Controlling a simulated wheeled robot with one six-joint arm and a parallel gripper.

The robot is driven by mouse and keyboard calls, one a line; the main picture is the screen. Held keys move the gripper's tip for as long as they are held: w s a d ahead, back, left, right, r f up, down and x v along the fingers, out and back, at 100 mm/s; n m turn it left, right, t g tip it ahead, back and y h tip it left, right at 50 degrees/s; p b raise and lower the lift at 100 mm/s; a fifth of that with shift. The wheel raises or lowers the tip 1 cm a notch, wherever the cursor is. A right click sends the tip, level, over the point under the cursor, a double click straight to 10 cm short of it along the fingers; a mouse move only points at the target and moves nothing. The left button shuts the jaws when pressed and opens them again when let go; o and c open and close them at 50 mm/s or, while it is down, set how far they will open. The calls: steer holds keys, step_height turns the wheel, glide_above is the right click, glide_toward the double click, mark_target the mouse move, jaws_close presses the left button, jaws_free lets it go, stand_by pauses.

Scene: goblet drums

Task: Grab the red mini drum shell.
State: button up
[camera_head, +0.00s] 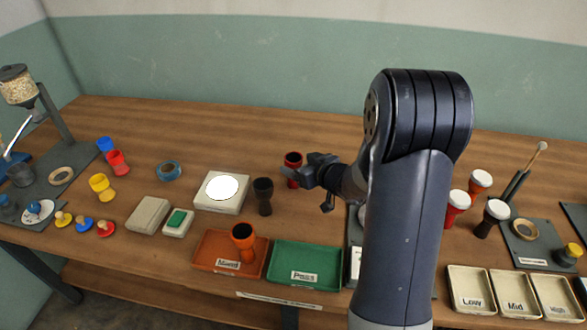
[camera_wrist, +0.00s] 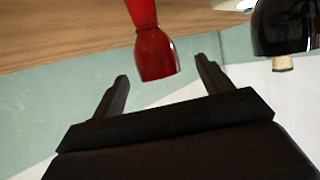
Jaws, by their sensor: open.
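A dark red goblet-shaped drum shell (camera_head: 293,160) stands on the wooden table right of the white disc pad, its lower part partly hidden by my gripper. It shows in the wrist view (camera_wrist: 152,45), with its near end between my fingertips. My gripper (camera_head: 308,190) is open, reaching in from the right at the shell; its two fingers (camera_wrist: 161,70) are spread on either side of it. I see a gap to each finger and no clear contact. A second, brighter red shell (camera_head: 118,162) stands at the far left, between blue and yellow ones.
A black shell (camera_head: 263,196) stands close left of my gripper. An orange shell (camera_head: 243,240) stands on the orange tray (camera_head: 207,262), beside a green tray (camera_head: 290,280). A pale pad with a white disc (camera_head: 204,204) lies left. White-topped drums (camera_head: 457,206) stand right of my arm.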

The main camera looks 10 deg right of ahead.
steer(key=x, duration=0.4)
steer(key=shift+w+d+f, duration=0.1)
steer(key=c, duration=1.1)
